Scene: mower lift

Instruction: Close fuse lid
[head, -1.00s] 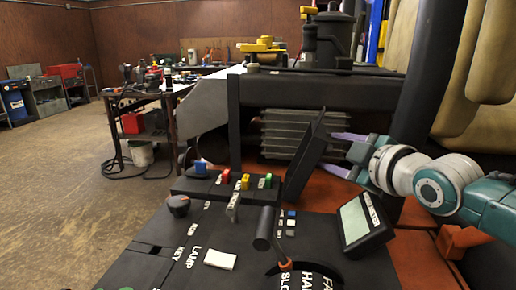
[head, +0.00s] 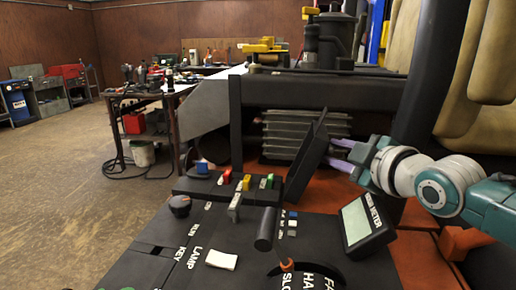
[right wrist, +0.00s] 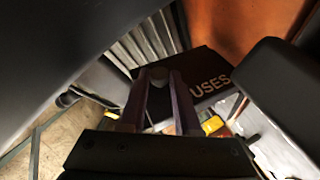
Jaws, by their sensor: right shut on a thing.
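The fuse lid (head: 307,160) is a black panel standing open and tilted at the back right of the fuse box (head: 226,192). Blue, red, yellow and green fuses (head: 246,182) show uncovered on the box. My right gripper (head: 338,153) is behind the lid, on its right side, with its purple fingers close together. In the right wrist view the fingers (right wrist: 159,92) are shut on a small dark round knob at the lid (right wrist: 205,72), which bears the letters "USES". My left gripper is not in view.
A meter with a pale screen (head: 366,222) stands right of the lid on the black console. A lever (head: 266,230) rises in front of the fuse box. A thick black bar (head: 425,70) and tan seat (head: 480,100) are at the right.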

